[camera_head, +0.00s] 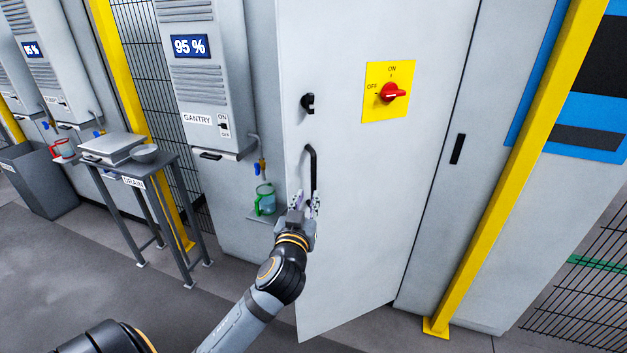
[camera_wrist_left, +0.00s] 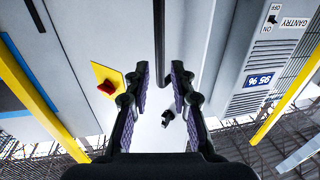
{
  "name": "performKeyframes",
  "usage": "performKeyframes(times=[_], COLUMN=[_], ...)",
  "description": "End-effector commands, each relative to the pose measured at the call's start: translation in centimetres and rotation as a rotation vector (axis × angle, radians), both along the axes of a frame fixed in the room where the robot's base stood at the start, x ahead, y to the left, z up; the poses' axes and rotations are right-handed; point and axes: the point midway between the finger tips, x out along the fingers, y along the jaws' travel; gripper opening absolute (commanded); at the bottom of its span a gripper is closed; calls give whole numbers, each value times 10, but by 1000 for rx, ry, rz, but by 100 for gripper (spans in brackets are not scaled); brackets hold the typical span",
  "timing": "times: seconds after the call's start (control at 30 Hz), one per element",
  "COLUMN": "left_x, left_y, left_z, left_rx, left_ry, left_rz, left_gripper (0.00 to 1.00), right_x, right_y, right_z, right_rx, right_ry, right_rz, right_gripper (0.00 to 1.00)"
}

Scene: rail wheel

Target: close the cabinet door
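The cabinet door (camera_head: 360,220) is a tall light-grey panel in the middle of the head view. Its left edge stands out toward me, so it is ajar. A black bar handle (camera_head: 313,170) is near that edge, with a black latch (camera_head: 308,103) above it. My left gripper (camera_head: 304,203) is at the handle's lower end. In the left wrist view the fingers (camera_wrist_left: 165,75) are apart, with the handle bar (camera_wrist_left: 159,40) between or just ahead of the tips. Gaps show beside the bar; firm contact cannot be told. My right gripper is not in view.
The door carries a red switch (camera_head: 393,92) on a yellow plate. A yellow post (camera_head: 520,150) stands to the right. The gantry dispenser (camera_head: 205,80), a green jug (camera_head: 265,199) and the drain table (camera_head: 165,172) are left of the door. Grey floor shows below.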

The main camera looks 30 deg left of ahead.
Motion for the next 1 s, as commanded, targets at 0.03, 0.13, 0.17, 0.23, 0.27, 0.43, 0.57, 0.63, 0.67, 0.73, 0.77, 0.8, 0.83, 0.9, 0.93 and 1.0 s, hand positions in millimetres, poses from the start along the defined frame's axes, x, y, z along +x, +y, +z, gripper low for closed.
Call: performKeyframes(times=[0.03,0.13,0.17,0.23,0.27,0.43,0.57,0.63,0.67,0.73,0.77,0.8,0.83,0.9,0.93,1.0], left_x=[8,28,34,48,53,78,86,88,88,88,88,88,88,88,88,88], left_y=[3,12,15,21,24,35,38,39,39,39,39,39,39,39,39,39], left_z=[4,5,5,5,4,2,1,0,0,0,0,0,0,0,0,0], left_rx=[2,3,2,1,1,1,0,1,1,1,1,0,1,0,0,0], left_ry=[0,0,0,-1,2,1,2,1,1,1,1,2,1,2,2,2], left_rz=[0,1,2,1,1,0,0,-1,-1,-1,-1,-1,-1,-1,-1,-1], left_gripper=[24,24,24,24,24,24,24,24,24,24,24,24,24,14,10,0], right_x=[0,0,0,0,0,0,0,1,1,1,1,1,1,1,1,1], right_y=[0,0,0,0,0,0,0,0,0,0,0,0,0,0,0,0], right_z=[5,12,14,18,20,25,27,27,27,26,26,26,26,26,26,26], right_rx=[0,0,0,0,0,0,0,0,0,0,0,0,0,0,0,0], right_ry=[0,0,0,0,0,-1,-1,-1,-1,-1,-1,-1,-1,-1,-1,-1], right_rz=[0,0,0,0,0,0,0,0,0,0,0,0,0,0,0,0], right_gripper=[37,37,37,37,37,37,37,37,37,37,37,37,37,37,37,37])
